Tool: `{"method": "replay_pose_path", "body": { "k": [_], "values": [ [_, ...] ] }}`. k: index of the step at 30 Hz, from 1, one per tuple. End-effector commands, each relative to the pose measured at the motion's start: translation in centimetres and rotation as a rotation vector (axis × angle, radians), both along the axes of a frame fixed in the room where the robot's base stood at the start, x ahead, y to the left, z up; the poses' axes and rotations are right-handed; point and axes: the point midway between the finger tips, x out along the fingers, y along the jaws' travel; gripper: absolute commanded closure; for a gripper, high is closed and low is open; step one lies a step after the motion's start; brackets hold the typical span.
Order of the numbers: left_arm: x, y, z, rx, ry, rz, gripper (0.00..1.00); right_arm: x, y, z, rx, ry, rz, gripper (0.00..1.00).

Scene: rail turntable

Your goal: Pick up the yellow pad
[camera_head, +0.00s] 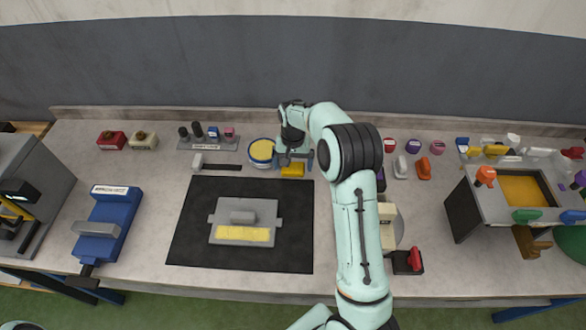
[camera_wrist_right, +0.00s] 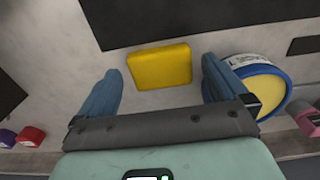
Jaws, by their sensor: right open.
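The yellow pad (camera_head: 293,170) lies flat on the light grey bench, just behind the black mat. In the right wrist view the yellow pad (camera_wrist_right: 160,66) sits ahead of and between the fingers, with grey bench showing between it and each finger. My right gripper (camera_head: 295,160) points down over the bench at the pad's back side. In the wrist view its blue fingers (camera_wrist_right: 162,80) are spread wide and nothing is held. Whether the fingertips are at the pad's height is hard to tell. My left gripper is not in view.
A blue-rimmed round tub (camera_head: 261,152) with yellow contents stands close to the left of the pad. The black mat (camera_head: 188,240) with a grey plate (camera_head: 271,212) lies in front. A grey-handled tool (camera_head: 215,167) lies farther left. A black and grey panel stands at right.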

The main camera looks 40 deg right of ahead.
Motion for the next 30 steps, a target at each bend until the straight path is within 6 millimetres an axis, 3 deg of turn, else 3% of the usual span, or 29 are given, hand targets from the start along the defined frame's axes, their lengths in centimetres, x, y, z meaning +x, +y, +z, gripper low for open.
{"method": "replay_pose_path", "body": {
  "k": [4,11,16,30],
  "values": [
    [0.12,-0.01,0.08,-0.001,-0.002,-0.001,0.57,0.04,0.05,-1.31,0.001,-0.001,0.001,0.0],
    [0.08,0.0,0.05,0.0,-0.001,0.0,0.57,0.01,0.03,-1.43,0.0,-0.001,0.001,0.0],
    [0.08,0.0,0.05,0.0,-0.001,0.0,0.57,0.02,0.02,-1.41,0.0,-0.001,0.001,0.5],
    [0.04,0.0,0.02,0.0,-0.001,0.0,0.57,0.08,0.01,-0.47,0.0,-0.004,0.001,0.51]
  ]
}}
